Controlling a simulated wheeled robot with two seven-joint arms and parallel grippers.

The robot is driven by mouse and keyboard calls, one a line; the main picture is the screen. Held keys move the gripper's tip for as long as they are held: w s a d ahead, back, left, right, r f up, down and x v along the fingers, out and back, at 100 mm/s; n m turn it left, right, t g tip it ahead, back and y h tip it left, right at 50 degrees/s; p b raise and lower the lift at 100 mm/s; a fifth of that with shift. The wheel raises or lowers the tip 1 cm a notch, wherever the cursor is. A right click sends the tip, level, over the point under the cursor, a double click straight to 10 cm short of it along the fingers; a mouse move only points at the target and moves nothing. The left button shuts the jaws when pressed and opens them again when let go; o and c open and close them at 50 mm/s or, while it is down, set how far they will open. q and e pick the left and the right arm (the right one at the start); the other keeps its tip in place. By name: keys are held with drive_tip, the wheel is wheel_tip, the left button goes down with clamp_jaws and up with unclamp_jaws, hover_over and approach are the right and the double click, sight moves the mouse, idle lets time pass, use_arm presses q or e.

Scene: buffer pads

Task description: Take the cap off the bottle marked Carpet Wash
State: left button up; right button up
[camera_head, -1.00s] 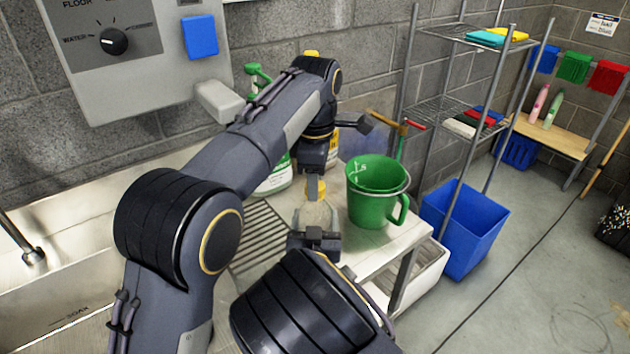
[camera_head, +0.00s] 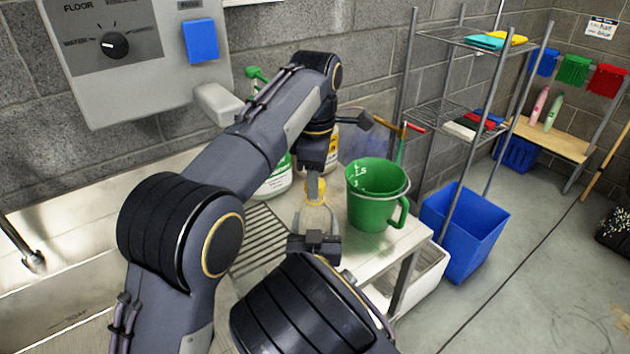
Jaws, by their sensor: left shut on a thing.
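A pale, see-through bottle (camera_head: 317,218) with a yellow cap (camera_head: 317,197) stands on the white table by the drain grooves. Its label cannot be read from here. My left arm comes over from the left and reaches down; its gripper (camera_head: 316,186) is shut on the yellow cap from above. My right gripper (camera_head: 316,236) is low in front of the bottle, with its jaws at the body's sides. My own wrist hides part of it, so its grip is unclear.
A green bucket (camera_head: 374,208) stands close right of the bottle. A white bottle with a green label (camera_head: 274,183) is behind my left arm. A sink lies left, a wire shelf (camera_head: 462,118) right, and a blue bin (camera_head: 466,230) on the floor.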

use_arm(q)
drive_tip(key=shift+r, duration=0.35)
drive_tip(key=shift+r, duration=2.05)
use_arm(e)
drive_tip(key=o, duration=2)
drive_tip(key=shift+c, duration=0.2)
drive_tip(key=shift+s, duration=0.1)
